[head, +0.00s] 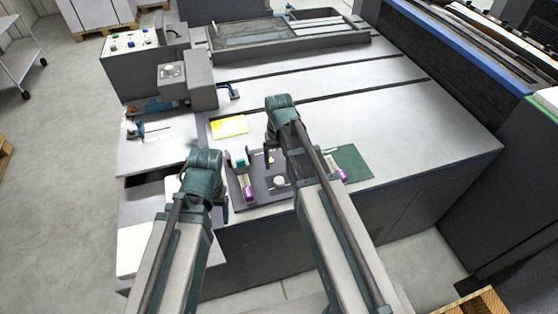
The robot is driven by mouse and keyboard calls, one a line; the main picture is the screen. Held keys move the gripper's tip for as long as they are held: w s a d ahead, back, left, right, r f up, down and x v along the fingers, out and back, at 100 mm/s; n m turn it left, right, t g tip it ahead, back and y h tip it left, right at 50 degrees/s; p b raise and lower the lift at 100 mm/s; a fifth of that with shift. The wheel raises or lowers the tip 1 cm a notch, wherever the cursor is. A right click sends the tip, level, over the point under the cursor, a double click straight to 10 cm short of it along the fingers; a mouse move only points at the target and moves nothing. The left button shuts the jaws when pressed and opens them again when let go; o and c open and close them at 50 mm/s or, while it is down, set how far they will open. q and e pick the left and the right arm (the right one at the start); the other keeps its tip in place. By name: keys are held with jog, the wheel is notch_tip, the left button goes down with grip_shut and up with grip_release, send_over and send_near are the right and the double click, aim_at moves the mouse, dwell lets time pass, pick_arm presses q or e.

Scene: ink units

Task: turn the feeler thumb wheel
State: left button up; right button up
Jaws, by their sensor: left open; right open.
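The press feeder table (370,115) lies ahead of me. A grey housing (201,82) with a smaller grey block on its left stands at the table's left side. A pale round knob (170,69) sits on top of that block; I cannot tell whether it is the feeler thumb wheel. My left gripper (206,184) is over the table's near left corner, in front of the housing. My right gripper (275,134) is over the table, right of a yellow sheet. Both jaws are open, but their fingertips are mostly hidden by my wrists. Neither visibly holds anything.
A dark tray (262,191) with small bottles and a white round item lies between my arms. The yellow sheet (229,127) lies beyond it, a green mat (353,163) to its right. A control box (143,66) stands back left. The table's middle is clear.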

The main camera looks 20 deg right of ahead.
notch_tip(320, 180, up, 5)
jog(key=p, duration=0.3)
send_over(279, 180)
pick_arm(q)
notch_tip(279, 180, up, 5)
jog(key=shift+f, duration=0.2)
pick_arm(e)
jog(key=shift+f, duration=0.15)
pick_arm(q)
jog(key=shift+f, duration=0.15)
pick_arm(e)
jog(key=shift+f, duration=0.2)
dwell(0.4)
notch_tip(279, 180, down, 14)
jog(key=b, duration=1.3)
jog(key=shift+r+b, duration=0.2)
jog(key=shift+b, duration=0.1)
pick_arm(q)
notch_tip(279, 180, down, 14)
jog(key=shift+r, duration=0.2)
pick_arm(e)
grip_shut()
jog(key=shift+m, duration=2.1)
